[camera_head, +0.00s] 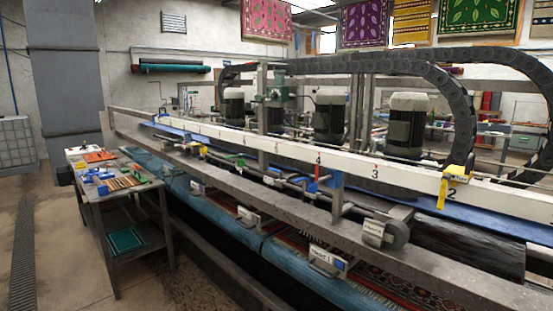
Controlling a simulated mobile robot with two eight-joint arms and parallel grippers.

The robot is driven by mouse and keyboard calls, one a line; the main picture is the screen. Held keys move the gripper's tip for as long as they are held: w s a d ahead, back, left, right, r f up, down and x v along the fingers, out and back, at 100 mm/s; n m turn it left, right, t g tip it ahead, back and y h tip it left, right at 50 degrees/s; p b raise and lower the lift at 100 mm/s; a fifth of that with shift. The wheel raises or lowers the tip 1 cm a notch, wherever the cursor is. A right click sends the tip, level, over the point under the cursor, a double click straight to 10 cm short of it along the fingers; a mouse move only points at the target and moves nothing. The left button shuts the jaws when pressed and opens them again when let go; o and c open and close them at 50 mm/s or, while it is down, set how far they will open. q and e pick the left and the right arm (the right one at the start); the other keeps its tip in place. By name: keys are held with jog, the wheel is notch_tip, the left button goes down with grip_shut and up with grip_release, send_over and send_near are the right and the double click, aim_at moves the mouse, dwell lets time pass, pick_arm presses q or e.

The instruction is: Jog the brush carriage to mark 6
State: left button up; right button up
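A long white beam (410,182) crosses the machine and carries black numbers. I can read 4, 3 and 2 from left to right; the marks farther left are too small to read, so I cannot make out mark 6. A yellow pointer-like piece (442,192) hangs on the beam just left of the 2. A red piece (317,172) is at the 4. Several dark motors with pale caps, one of them here (404,125), stand behind the beam; I cannot tell which parts form the brush carriage. Neither of my grippers is in view.
A patterned rug (300,240) lies below. A metal work table (95,190) with tools stands left. Black cable chains (420,68) arch overhead. Floor at the lower left is clear.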

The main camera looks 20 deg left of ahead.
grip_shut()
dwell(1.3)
